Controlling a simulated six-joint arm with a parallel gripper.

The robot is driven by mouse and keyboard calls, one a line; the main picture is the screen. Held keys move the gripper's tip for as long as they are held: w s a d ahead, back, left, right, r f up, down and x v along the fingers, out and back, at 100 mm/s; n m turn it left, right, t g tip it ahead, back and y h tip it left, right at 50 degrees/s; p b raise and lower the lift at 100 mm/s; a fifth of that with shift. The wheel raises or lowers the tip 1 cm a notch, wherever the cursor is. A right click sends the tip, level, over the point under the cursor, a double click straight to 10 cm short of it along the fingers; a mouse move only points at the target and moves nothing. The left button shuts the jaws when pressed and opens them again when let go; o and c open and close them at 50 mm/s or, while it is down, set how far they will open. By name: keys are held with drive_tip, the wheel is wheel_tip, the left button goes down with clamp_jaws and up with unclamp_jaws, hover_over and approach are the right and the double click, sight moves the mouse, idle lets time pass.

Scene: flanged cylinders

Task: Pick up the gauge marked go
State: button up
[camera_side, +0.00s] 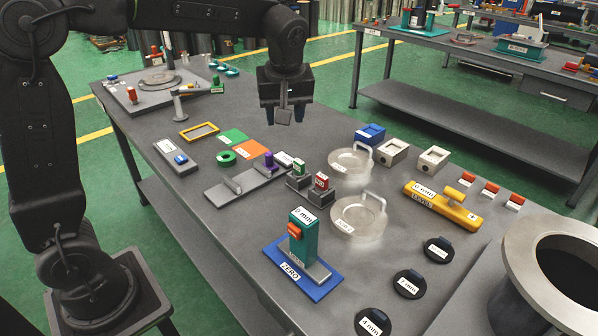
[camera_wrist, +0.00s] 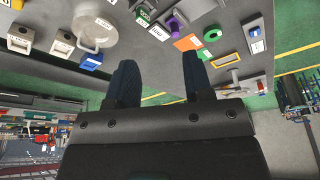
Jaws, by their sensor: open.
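Two small gauges stand in dark blocks near the middle of the table, a green-topped one (camera_side: 299,167) and a red-topped one (camera_side: 321,181). Their labels are too small to read, so I cannot tell from the lettering which is marked go. The green gauge also shows at the top of the wrist view (camera_wrist: 147,4), partly cut off. My gripper (camera_side: 285,118) is open and empty, high above the table and beyond the gauges. Its two dark fingers (camera_wrist: 160,78) are spread apart in the wrist view with nothing between them.
A purple-knobbed fixture (camera_side: 268,162) and a white-labelled block (camera_side: 286,159) stand close to the green gauge. Clear round dishes (camera_side: 352,158) are to the right. A teal gauge stand (camera_side: 302,240) is in front. Orange and green plates (camera_side: 250,149) lie to the left.

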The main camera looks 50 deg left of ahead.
sight(300, 162)
drive_tip(key=w+a+f+n+g+y, duration=0.2)
drive_tip(key=w+f+n, duration=0.4)
drive_tip(key=w+f, duration=0.3)
drive_tip(key=x, duration=0.8)
drive_tip(key=w+x, duration=0.1)
drive_tip(key=x, duration=0.3)
drive_tip(key=shift+d+f, duration=0.15)
drive_tip(key=shift+f, duration=0.15)
drive_tip(key=shift+c, duration=0.3)
clamp_jaws()
